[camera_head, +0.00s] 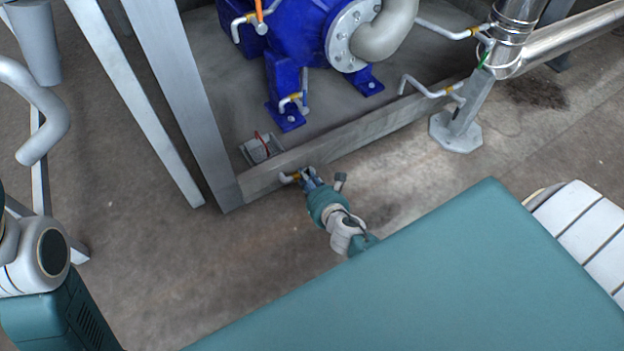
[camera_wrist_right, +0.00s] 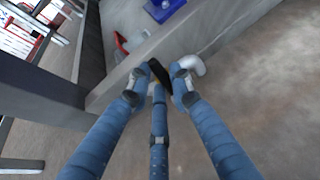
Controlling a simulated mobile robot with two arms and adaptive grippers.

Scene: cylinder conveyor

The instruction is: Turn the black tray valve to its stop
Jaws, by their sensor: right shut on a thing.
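The fingers hide part of the valve. My left gripper is out of view; only left arm links show.
A blue pump (camera_head: 285,35) stands on the tray. Other small white pipes with yellow fittings (camera_head: 440,93) are around it. A small box with a red handle (camera_head: 262,148) sits inside the tray corner. Grey frame posts (camera_head: 165,80) rise left of the gripper. The floor in front is clear.

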